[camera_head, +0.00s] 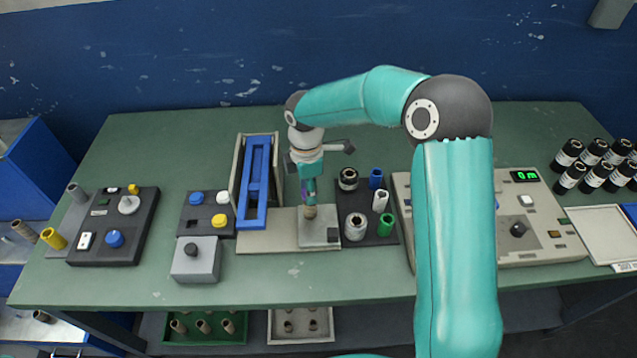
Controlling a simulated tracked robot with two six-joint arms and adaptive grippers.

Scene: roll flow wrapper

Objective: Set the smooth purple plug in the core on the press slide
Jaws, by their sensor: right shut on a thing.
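My right gripper (309,184) points down over the press slide (319,238), a light grey plate at the front of the blue-framed press. It is shut on the purple plug (308,196), of which only a little shows between the fingers. A brown core (310,212) stands upright on the slide directly below the plug. I cannot tell whether the plug touches the core or sits a little above it. My left gripper is not in view.
The blue press frame (251,215) stands just left of the gripper. A dark tray (383,238) with blue, white and green cylinders and metal parts is close on the right. A control panel (555,248) lies further right. Button boxes (190,262) stand left.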

